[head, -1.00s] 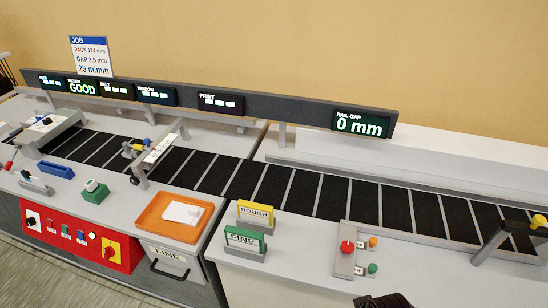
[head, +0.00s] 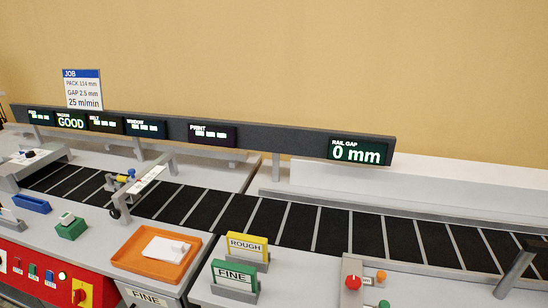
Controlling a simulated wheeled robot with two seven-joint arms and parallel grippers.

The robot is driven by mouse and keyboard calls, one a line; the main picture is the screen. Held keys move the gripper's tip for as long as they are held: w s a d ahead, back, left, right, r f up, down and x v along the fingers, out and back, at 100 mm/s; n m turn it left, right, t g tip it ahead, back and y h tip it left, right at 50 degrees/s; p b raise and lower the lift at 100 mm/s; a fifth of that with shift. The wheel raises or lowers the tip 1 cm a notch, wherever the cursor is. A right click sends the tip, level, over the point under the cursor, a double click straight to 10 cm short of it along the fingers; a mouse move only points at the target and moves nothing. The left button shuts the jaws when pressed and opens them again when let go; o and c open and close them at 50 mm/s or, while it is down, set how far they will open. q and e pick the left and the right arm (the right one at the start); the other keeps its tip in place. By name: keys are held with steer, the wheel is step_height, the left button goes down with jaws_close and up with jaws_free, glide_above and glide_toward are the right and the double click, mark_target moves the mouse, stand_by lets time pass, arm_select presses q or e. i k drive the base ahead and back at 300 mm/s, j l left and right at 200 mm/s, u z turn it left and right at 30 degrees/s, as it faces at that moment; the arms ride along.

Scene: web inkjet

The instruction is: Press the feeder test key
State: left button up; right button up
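No key carries a label I can read as feeder test. A red control panel (head: 48,276) on the front at lower left has small coloured keys and a yellow plate with a red knob (head: 80,295). A green block with a pale top (head: 71,226) sits on the left worktop. At lower right a plate holds a red knob (head: 353,282), with an orange button (head: 381,277) and a green button (head: 383,304) beside it. Neither gripper is in view.
A dark slatted conveyor (head: 297,225) runs across, with a bracket (head: 128,195) over it. An orange tray (head: 130,257) holds a white piece. Yellow ROUGH (head: 247,246) and green FINE (head: 235,276) blocks stand nearby. The display bar (head: 270,138) reads GOOD and rail gap 0 mm.

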mark_target(49, 276)
steer(key=u, duration=1.6)
